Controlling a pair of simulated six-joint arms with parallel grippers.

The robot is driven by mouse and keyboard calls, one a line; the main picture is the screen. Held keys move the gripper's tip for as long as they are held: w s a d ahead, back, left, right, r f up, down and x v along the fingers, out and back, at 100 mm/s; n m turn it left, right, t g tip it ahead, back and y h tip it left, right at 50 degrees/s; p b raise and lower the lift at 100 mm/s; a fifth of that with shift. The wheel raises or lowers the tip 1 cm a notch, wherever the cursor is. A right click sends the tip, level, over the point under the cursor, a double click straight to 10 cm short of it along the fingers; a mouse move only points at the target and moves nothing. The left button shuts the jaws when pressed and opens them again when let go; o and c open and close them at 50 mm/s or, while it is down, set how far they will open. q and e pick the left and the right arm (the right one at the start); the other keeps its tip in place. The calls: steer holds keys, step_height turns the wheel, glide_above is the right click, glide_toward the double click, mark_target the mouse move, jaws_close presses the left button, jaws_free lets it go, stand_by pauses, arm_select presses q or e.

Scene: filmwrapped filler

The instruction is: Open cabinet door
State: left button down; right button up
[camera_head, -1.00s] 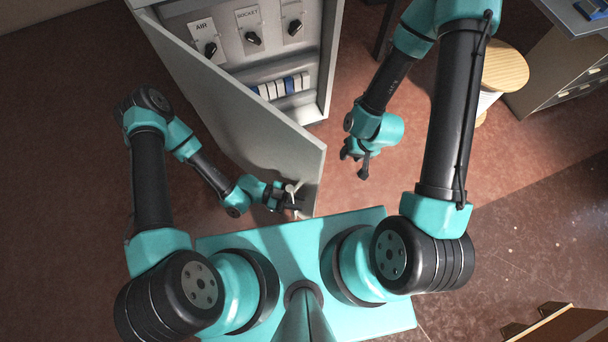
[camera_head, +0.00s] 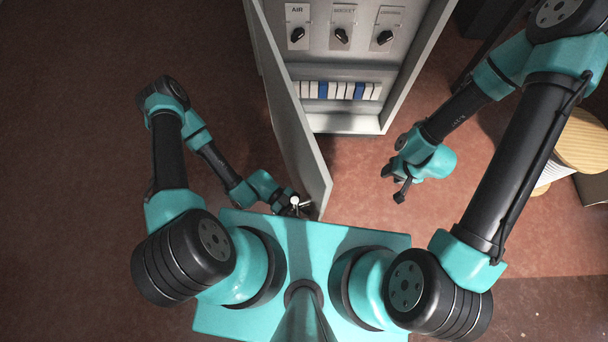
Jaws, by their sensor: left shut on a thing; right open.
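The grey cabinet (camera_head: 345,70) stands at the top centre. Its door (camera_head: 293,125) is swung open and shows nearly edge-on, its free edge pointing down toward my base. A light-coloured handle (camera_head: 295,201) sits on the door's left face near the free edge. My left gripper (camera_head: 299,208) is shut on this handle; its fingers are partly hidden by the handle and door. My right gripper (camera_head: 394,184) is open and empty, in front of the cabinet's right side and apart from it.
Inside the cabinet are labelled panels with black knobs (camera_head: 341,36) and a row of white and blue blocks (camera_head: 338,90). A wooden-topped spool (camera_head: 582,141) stands at the right. The brown floor (camera_head: 70,180) on the left is clear.

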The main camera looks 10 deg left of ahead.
arm_select(q)
steer(key=shift+f, duration=0.1)
steer(key=c, duration=0.9)
jaws_free()
steer(key=v, duration=1.7)
steer(key=shift+w+a, duration=0.1)
steer(key=shift+w, duration=0.05)
